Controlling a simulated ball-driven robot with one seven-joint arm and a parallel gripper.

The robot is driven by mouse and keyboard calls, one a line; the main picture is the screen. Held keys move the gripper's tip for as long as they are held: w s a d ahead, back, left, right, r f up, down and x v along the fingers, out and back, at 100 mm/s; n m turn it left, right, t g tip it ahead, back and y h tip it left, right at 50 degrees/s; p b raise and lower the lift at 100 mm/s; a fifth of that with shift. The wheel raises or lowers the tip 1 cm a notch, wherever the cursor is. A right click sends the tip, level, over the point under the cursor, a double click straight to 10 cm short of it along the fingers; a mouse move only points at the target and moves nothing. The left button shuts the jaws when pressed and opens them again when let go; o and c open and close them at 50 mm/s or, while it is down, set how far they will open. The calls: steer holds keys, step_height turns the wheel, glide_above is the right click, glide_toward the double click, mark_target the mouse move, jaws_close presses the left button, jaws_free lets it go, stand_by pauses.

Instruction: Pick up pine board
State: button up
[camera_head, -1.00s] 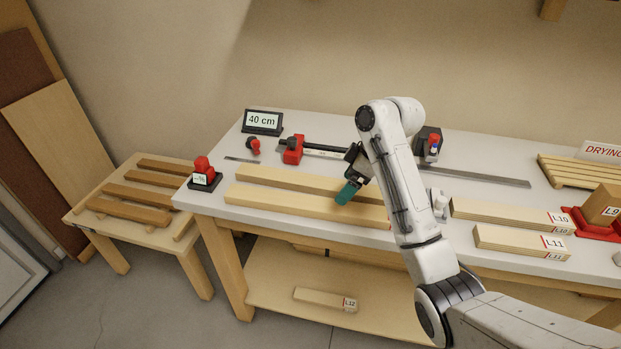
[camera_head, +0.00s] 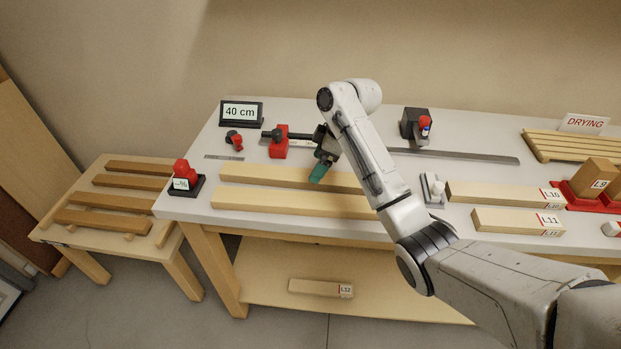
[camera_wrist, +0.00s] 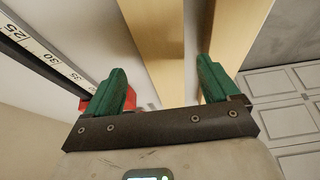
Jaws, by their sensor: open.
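Two long pale pine boards lie side by side on the bench, a rear board (camera_head: 265,175) and a front board (camera_head: 270,202). My gripper (camera_head: 319,173) is at the rear board, and my arm hides the right ends of both boards. In the wrist view my gripper (camera_wrist: 162,85) has its green fingers spread with nothing held. The rear board (camera_wrist: 155,40) lies between the fingers in that view, and the front board (camera_wrist: 205,25) is beyond the right finger. Contact cannot be told.
A red clamp (camera_head: 279,142), a "40 cm" display (camera_head: 241,112) and a red-topped device (camera_head: 183,178) stand on the bench. Labelled blocks L10 (camera_head: 495,195) and L11 (camera_head: 508,220) lie right. L12 (camera_head: 315,287) is on the lower shelf. A side table (camera_head: 65,233) carries brown slats.

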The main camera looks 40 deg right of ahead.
steer(key=shift+p+x, duration=0.3)
steer(key=shift+x, duration=1.95)
steer(key=shift+s+a, duration=0.1)
steer(key=shift+s, duration=0.1)
steer(key=c, duration=1.4)
steer(key=shift+r, duration=0.1)
steer(key=shift+r, duration=0.5)
step_height(320, 180, up, 2)
steer(key=shift+r+b, duration=0.15)
steer(key=shift+b, duration=0.3)
steer(key=s+a+r+p, duration=0.5)
steer(key=s+r+p, duration=0.3)
steer(key=s, duration=0.5)
steer(key=shift+r, duration=0.8)
